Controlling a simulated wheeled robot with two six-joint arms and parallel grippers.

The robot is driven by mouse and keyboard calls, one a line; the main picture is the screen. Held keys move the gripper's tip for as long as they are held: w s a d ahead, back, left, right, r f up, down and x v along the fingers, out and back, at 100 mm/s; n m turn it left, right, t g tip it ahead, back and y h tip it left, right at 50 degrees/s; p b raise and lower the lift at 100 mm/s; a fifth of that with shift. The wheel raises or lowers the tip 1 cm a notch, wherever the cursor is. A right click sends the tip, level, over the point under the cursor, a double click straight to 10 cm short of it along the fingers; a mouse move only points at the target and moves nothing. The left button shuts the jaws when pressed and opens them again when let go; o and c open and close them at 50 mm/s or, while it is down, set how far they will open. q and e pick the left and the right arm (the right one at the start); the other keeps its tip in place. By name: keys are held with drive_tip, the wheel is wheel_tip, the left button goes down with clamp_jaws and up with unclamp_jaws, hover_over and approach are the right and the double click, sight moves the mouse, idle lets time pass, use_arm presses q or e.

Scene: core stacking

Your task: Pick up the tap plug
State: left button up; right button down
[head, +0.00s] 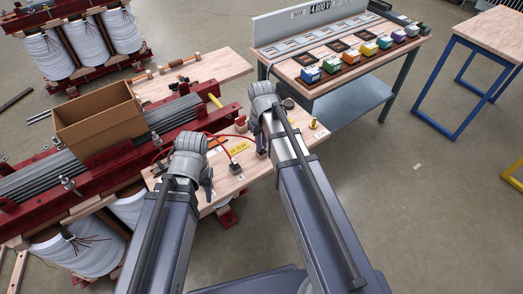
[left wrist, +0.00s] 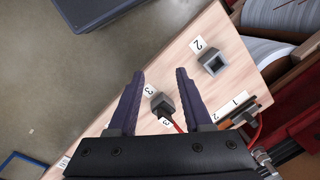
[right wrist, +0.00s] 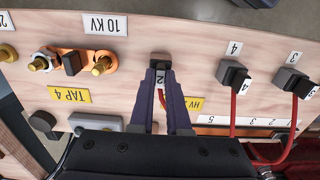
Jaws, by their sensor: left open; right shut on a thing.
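In the right wrist view, my right gripper (right wrist: 161,80) is shut on a black plug (right wrist: 160,60) with a white "2" label and a red lead, at the board's surface. A black block (right wrist: 71,63) on an orange strip sits between two brass studs, above a yellow "TAP 4" label (right wrist: 70,95). I cannot tell which piece is called the tap plug. In the left wrist view, my open, empty left gripper (left wrist: 158,95) is over another black plug (left wrist: 161,106) with a red lead, near "3" labels. In the head view, the right gripper (head: 262,151) is over the board, and the left gripper (head: 208,190) is at its near edge.
Black plugs with red leads (right wrist: 233,74) (right wrist: 292,82) stand to the right in the right wrist view. A black socket (left wrist: 212,63) labelled "2" is in the left wrist view. A cardboard box (head: 98,118) sits on the red-framed transformer. A table with coloured blocks (head: 310,75) stands behind.

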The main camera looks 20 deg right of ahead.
use_arm(q)
drive_tip(key=shift+r, duration=0.1)
use_arm(e)
drive_tip(key=shift+r, duration=0.1)
idle(0.4)
use_arm(q)
wheel_tip(320, 180, up, 10)
drive_tip(key=p, duration=1)
use_arm(e)
wheel_tip(320, 180, up, 10)
